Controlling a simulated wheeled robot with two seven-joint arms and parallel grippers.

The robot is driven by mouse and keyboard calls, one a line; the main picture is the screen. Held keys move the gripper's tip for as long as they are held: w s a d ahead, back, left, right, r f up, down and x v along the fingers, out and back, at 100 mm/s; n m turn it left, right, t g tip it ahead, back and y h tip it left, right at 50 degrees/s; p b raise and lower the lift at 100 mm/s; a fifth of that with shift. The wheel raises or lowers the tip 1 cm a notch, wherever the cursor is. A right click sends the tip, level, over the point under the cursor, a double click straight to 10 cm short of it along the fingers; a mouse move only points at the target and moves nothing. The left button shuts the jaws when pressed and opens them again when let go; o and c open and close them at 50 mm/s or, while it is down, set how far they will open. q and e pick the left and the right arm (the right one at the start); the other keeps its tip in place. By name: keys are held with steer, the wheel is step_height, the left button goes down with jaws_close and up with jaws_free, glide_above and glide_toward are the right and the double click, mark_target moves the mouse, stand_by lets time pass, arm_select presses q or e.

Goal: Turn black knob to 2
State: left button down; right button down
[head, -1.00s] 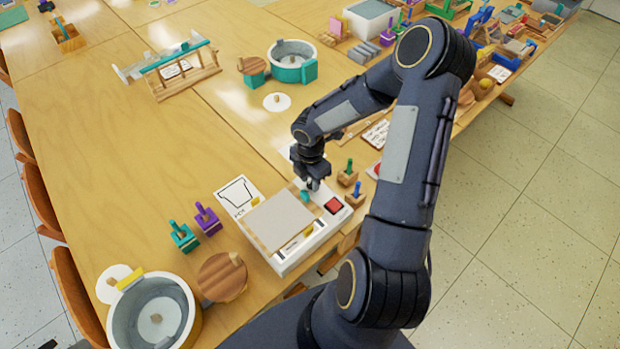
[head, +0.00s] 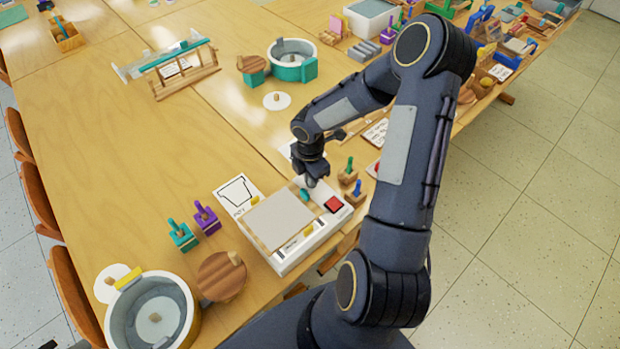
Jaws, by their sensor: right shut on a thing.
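A white box-shaped device (head: 290,262) with a flat beige panel (head: 281,218) on top lies at the near edge of the table. My right gripper (head: 311,182) points down at the device's far right corner, just behind the teal part. It is shut at the spot it covers; the black knob is hidden by the gripper and its setting cannot be read. My left gripper is not in view.
Small wooden blocks with a green peg (head: 349,166) and a blue peg (head: 357,187) stand close right of the gripper. A printed card (head: 237,195), purple and teal stamps and a round tub (head: 152,312) are to the left. The table's middle left is clear.

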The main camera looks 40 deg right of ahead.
steer(key=m+b, duration=0.1)
steer(key=m, duration=0.1)
steer(key=m+b, duration=0.2)
steer(key=m, duration=0.1)
steer(key=shift+w+f, duration=0.15)
steer(key=shift+w, duration=0.05)
steer(key=m+b, duration=0.1)
steer(key=m, duration=0.1)
steer(key=m+b, duration=0.2)
steer(key=m, duration=0.1)
steer(key=shift+w+d+m, duration=0.15)
steer(key=shift+d+m, duration=0.05)
steer(key=shift+m, duration=0.1)
steer(key=m+b, duration=0.2)
steer(key=m, duration=0.1)
steer(key=shift+d+m+b, duration=0.15)
steer(key=shift+m+b, duration=0.15)
steer(key=shift+m, duration=1)
steer(key=shift+r, duration=0.2)
steer(key=c, duration=1.5)
jaws_free()
step_height(320, 180, up, 8)
